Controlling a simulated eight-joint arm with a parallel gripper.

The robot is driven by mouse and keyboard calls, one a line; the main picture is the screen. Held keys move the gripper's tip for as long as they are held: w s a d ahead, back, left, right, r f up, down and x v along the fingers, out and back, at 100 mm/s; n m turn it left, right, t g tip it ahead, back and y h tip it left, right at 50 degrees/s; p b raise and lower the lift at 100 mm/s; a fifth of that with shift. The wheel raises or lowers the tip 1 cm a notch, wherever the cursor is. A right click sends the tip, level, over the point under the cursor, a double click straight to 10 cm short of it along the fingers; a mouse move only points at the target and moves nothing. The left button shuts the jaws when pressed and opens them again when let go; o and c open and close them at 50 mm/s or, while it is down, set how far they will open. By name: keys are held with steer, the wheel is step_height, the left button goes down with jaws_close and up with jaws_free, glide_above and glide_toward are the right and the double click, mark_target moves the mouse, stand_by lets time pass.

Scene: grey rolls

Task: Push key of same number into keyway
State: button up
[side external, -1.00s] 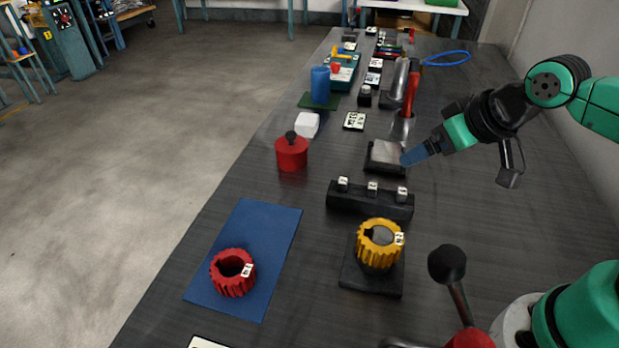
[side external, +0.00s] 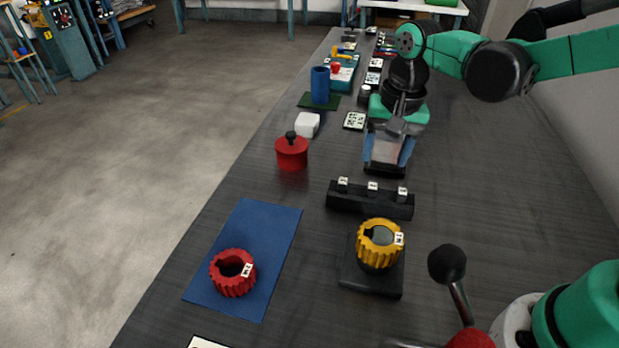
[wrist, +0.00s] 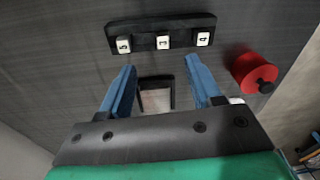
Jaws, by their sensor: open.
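A black key rack (side external: 370,203) holds three keys with white numbered tops: left key (side external: 343,183), middle key (side external: 372,187) and right key (side external: 402,192). In the wrist view the middle key top (wrist: 163,42) looks like 3 and the right-hand one (wrist: 203,39) like 4; the left-hand one (wrist: 124,45) is less clear, perhaps 5. A yellow toothed ring (side external: 365,246) sits on a black hub with a base plate; its number label is too small to read surely. My gripper (side external: 388,165) is open and empty, blue fingers pointing down behind the rack. It also shows in the wrist view (wrist: 161,70).
A black-framed tray (wrist: 156,98) lies under my gripper. A red lidded pot (side external: 291,155) stands to the left. A red toothed ring (side external: 226,279) lies on a blue mat (side external: 262,225). A black-knobbed lever (side external: 447,264) rises at front right.

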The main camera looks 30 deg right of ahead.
mark_target(373, 186)
steer(key=shift+w+a+f+m+g, duration=0.15)
steer(key=shift+w+f+m+g, duration=0.15)
steer(key=shift+f, duration=0.2)
steer(key=shift+w+a+f+m+g, duration=0.1)
steer(key=shift+w+f+m+g, duration=0.15)
steer(key=shift+f, duration=0.2)
steer(key=shift+s+f, duration=0.15)
steer(key=shift+f, duration=2.45)
jaws_close()
